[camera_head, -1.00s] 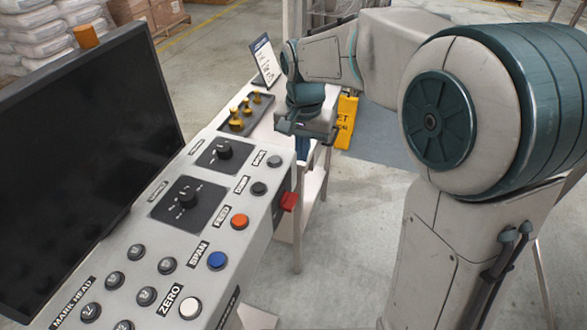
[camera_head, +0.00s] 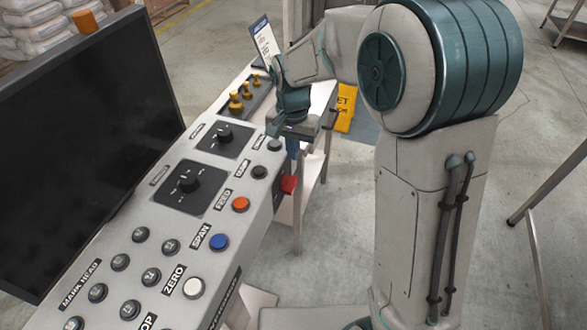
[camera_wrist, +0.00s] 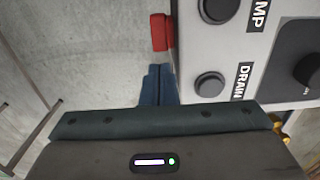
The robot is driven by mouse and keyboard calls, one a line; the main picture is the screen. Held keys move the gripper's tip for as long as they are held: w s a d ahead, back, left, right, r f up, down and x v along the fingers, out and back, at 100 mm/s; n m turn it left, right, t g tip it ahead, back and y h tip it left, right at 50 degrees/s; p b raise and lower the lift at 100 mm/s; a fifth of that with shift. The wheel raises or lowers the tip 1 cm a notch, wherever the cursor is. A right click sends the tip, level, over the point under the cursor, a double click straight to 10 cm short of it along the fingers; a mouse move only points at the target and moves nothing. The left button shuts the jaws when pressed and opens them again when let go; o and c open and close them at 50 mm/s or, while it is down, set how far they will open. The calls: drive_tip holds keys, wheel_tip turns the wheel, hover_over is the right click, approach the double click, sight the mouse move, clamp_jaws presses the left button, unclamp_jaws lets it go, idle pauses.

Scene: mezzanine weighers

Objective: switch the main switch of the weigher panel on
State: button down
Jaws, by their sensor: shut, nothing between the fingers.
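The weigher panel (camera_head: 155,222) is a sloped grey console with labelled buttons and two dark rotary knobs. A red block-like handle (camera_head: 289,185) sticks out from its right side; it also shows in the wrist view (camera_wrist: 160,32). I cannot read a label on it, nor tell its on or off position. My gripper (camera_head: 292,150) is beside the panel's right edge, beyond the red handle in the head view. In the wrist view its blue fingers (camera_wrist: 157,70) are together and empty, pointing toward the red handle, with a small gap between.
Black buttons (camera_head: 275,145) labelled DRAIN and DUMP lie close to my fingers. A dark screen (camera_head: 85,150) stands at the left. Yellow-topped parts (camera_head: 237,103) and a sign card (camera_head: 264,45) are at the panel's far end. A yellow floor sign (camera_head: 345,108) stands behind.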

sight(293, 179)
wheel_tip(293, 179, down, 8)
drive_tip(key=shift+r+p, duration=0.1)
drive_tip(key=shift+p, duration=0.5)
drive_tip(key=shift+w+d+f+b, duration=0.15)
drive_tip(key=shift+w+f+b, duration=0.3)
drive_tip(key=shift+b, duration=0.45)
drive_tip(key=shift+r, duration=0.2)
drive_tip(key=w+d+r+p, duration=0.1)
drive_tip(key=w+r, duration=0.3)
drive_tip(key=r, duration=0.9)
drive_tip(key=shift+w+d, duration=0.2)
drive_tip(key=shift+d, duration=0.1)
